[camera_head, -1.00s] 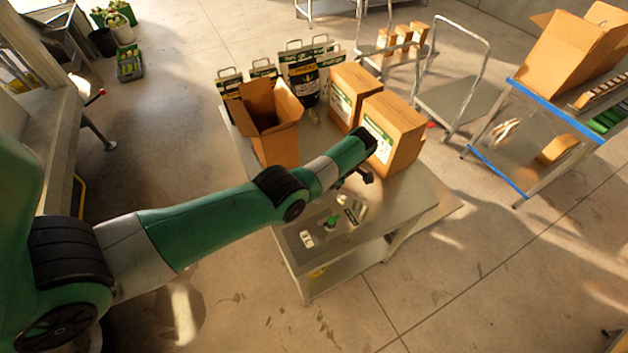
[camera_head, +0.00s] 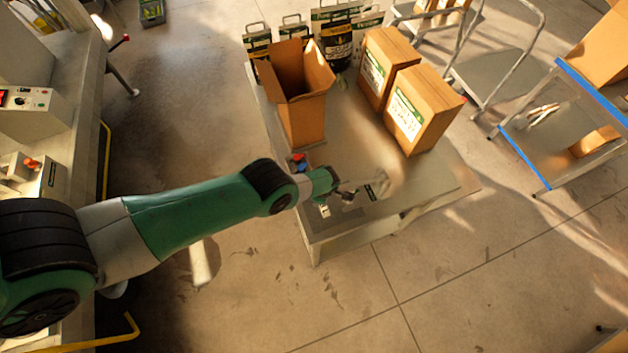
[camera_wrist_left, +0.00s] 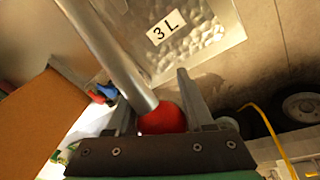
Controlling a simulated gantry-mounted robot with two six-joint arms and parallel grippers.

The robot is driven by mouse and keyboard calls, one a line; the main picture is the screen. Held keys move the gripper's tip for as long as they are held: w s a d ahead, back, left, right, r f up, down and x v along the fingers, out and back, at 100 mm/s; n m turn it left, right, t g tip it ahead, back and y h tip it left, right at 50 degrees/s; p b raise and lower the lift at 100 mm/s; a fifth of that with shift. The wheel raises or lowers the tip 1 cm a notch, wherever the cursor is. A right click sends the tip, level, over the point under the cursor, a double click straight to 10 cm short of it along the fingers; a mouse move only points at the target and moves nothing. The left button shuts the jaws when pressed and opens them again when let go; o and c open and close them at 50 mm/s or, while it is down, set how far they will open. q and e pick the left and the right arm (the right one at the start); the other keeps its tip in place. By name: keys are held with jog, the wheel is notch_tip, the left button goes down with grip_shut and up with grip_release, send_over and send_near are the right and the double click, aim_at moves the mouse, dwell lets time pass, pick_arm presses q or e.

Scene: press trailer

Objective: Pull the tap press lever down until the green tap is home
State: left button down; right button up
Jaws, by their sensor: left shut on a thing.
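In the left wrist view, the fingers of my left gripper (camera_wrist_left: 160,98) sit on either side of a red ball knob (camera_wrist_left: 164,118). A steel lever rod (camera_wrist_left: 112,58) runs from the knob toward the upper left. The gripper is shut on this knob. In the head view, my left gripper (camera_head: 362,188) is above the near end of the metal table, where the lever is too small and blurred to make out. A silver pouch marked "3 L" (camera_wrist_left: 190,35) lies beyond the fingers in the wrist view. The green tap is not visible now. My right gripper is not in view.
The table (camera_head: 440,180) carries an open carton (camera_head: 303,108) and two closed cartons (camera_head: 425,108). Small red and blue pieces (camera_head: 299,160) are near my arm, beside the open carton. Carry bags stand at the back.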

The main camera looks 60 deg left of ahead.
pick_arm(q)
jog(key=shift+w+f+t, duration=0.25)
jog(key=shift+w+t, duration=0.05)
jog(key=shift+w, duration=0.05)
jog(key=shift+f, duration=0.1)
dwell(1.4)
jog(key=c, duration=0.7)
grip_release()
jog(key=shift+o, duration=1.3)
jog(key=shift+w, duration=0.2)
jog(key=shift+o, duration=0.7)
jog(key=shift+s, duration=0.2)
jog(key=shift+f, duration=0.1)
